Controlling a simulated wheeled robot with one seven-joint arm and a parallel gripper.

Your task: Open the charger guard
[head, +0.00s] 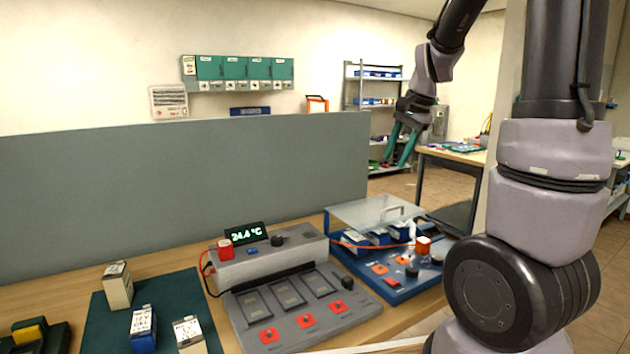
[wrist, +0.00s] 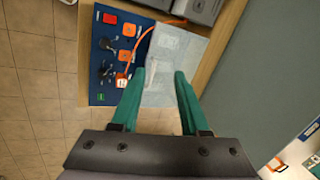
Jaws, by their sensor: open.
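The charger guard (head: 352,212) is a clear panel with a pale handle (head: 384,211). My gripper (head: 394,165) has green fingers and is open and empty, above and behind the guard in the head view. In the wrist view the fingers (wrist: 160,73) are apart over the guard, with nothing between them.
A grey charger with a 24.4 °C display (head: 247,232) stands left of the blue unit. An orange cable (wrist: 143,46) runs over the blue unit. A grey partition (head: 180,195) stands behind the bench. Battery blocks (head: 117,287) sit on a green mat at left.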

